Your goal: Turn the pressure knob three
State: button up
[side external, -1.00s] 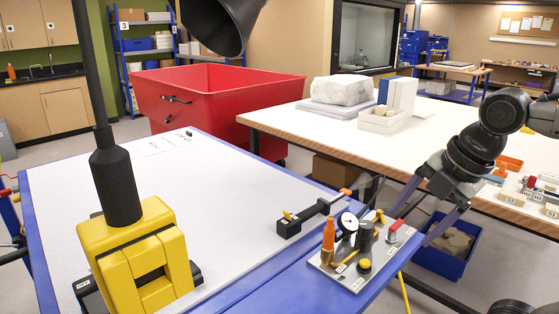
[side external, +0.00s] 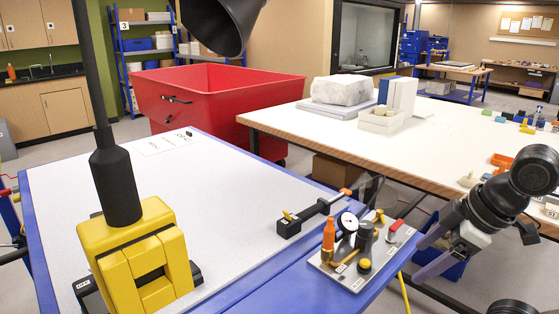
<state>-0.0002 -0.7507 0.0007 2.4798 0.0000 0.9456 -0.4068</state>
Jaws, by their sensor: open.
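A small metal control panel (side external: 327,262) sits at the right corner of the blue-edged table. It carries a round white-faced gauge (side external: 347,222), an orange cylinder (side external: 328,240), a dark grey cylinder (side external: 365,232), a red-topped part (side external: 395,225) and a low yellow-and-black knob (side external: 364,266). I cannot tell which part is the pressure knob; the labels are too small to read. My gripper (side external: 416,259) is open and empty, just right of the panel and apart from it.
A black bar clamp (side external: 305,217) lies behind the panel. A yellow block-like tool (side external: 138,262) with a black post stands at the front left. A yellow cable (side external: 404,292) hangs below the panel. A white-topped table (side external: 340,140) stands behind; a blue bin (side external: 455,271) is partly hidden by my gripper.

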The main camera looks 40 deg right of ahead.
jog(key=w+d+r+m+g+h, duration=0.1)
jog(key=w+d+r+m+h, duration=0.15)
jog(key=w+r+m, duration=0.65)
jog(key=w+d+r+m+g+h, duration=0.25)
jog(key=w+r+m, duration=0.4)
jog(key=m, duration=0.45)
jog(key=w+a+f+m+h, duration=0.1)
jog(key=w+f, duration=0.3)
jog(key=w, duration=0.6)
jog(key=w+a+f+m+g+h, duration=0.1)
jog(key=w+a+f, duration=0.3)
jog(key=w, duration=0.6)
jog(key=shift+a+f+m, duration=0.2)
jog(key=shift+f+m, duration=0.45)
jog(key=shift+m, duration=0.25)
jog(key=shift+d+g, duration=0.1)
jog(key=shift+g, duration=0.15)
